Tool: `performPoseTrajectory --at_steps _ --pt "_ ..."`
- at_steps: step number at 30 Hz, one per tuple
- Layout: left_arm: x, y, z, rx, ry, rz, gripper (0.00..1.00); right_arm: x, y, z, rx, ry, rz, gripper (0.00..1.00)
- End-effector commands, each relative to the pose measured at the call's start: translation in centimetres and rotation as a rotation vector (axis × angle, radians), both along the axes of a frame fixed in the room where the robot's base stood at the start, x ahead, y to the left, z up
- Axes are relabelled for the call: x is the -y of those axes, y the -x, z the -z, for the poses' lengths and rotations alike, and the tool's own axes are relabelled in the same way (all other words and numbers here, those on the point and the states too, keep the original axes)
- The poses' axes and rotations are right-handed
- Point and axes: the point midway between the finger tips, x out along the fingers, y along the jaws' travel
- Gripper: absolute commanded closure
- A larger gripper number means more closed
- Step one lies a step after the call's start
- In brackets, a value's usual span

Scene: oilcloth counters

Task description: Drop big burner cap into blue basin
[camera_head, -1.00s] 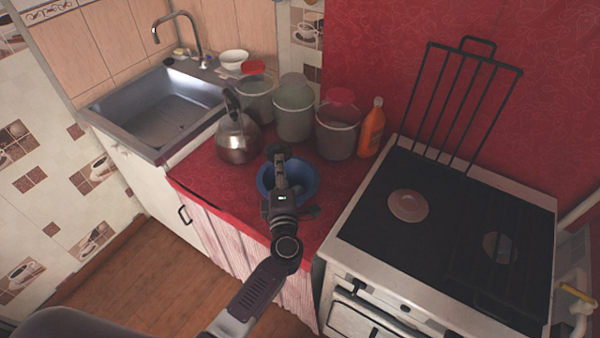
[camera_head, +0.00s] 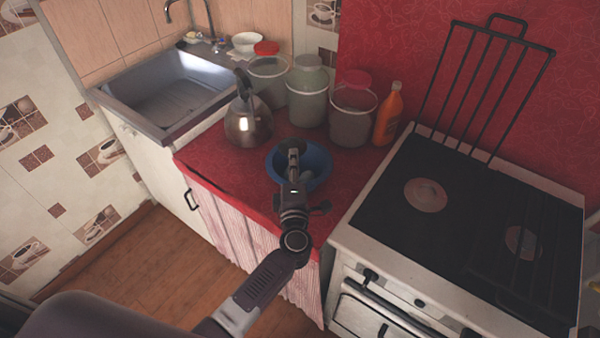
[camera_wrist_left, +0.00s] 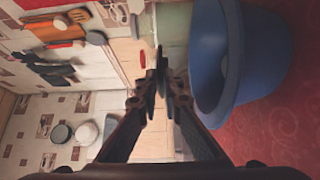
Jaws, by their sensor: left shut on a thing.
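The blue basin (camera_head: 322,163) stands on the red counter, left of the stove. My left gripper (camera_head: 294,152) is over the basin in the head view and covers part of it. In the left wrist view, the gripper (camera_wrist_left: 160,88) is shut on a thin dark disc, the big burner cap (camera_wrist_left: 160,66), seen nearly edge-on. The basin (camera_wrist_left: 268,60) is close beside it on the right in that view, with its opening facing the gripper. A pale patch shows inside the basin, but I cannot tell what it is. My right gripper is not in view.
A kettle (camera_head: 247,125), several lidded buckets (camera_head: 307,105) and an orange bottle (camera_head: 388,115) stand behind the basin. The stove (camera_head: 400,230) with a raised grate (camera_head: 483,85) is on the right. A metal sink (camera_head: 175,95) is at the left.

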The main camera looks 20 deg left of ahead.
Motion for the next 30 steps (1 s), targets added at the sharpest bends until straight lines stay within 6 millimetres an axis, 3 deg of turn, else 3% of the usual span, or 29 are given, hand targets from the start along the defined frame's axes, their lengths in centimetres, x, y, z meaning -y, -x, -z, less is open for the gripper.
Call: performPoseTrajectory --at_steps 2,3,9,19,23,30 --pt "0.0 0.0 -0.1 0.001 0.0 0.0 1.0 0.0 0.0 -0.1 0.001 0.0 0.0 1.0" --pt "0.0 0.0 -0.1 0.001 0.0 0.0 0.92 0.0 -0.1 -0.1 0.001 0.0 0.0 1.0" --pt "0.0 0.0 -0.1 0.0 0.0 0.0 0.73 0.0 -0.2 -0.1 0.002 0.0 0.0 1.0" --pt "0.2 0.5 0.1 -0.002 0.001 0.001 0.73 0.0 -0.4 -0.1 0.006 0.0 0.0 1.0" --pt "0.7 2.1 0.2 -0.003 0.003 0.001 0.73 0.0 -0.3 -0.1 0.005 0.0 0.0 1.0" --pt "2.2 7.1 0.1 -0.004 0.001 0.001 0.73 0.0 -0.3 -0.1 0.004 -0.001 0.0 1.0"
